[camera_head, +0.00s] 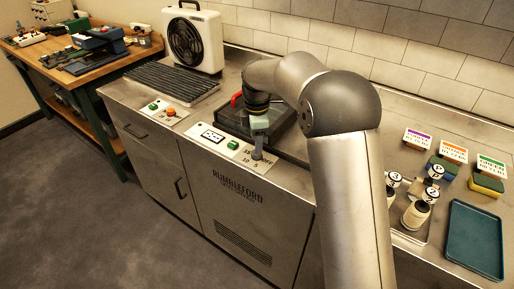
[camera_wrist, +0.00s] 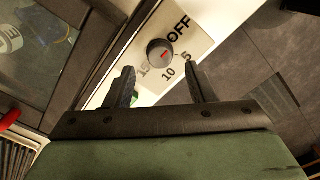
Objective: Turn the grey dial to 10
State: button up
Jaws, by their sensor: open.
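The grey dial (camera_wrist: 153,47) is a round knob with a short red mark on its face, on a pale plate printed OFF, 5, 10 and 15. The mark lies on the side facing OFF and 5, but its exact reading is hard to tell. My gripper (camera_wrist: 158,72) is open, its two fingers apart on either side below the dial in the wrist view, with nothing between them. I cannot tell whether the fingers touch the plate. In the head view my gripper (camera_head: 257,154) is over the panel's right end and hides the dial.
A green button (camera_head: 233,145) and a white display are left of the dial on the same panel. A dark lidded unit with a red handle (camera_head: 236,100) stands behind. A heater fan (camera_head: 190,40) stands at the back left. Jars, sponges and a blue tray (camera_head: 474,240) are at the right.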

jog(key=shift+f, duration=2.1)
jog(key=c, duration=1)
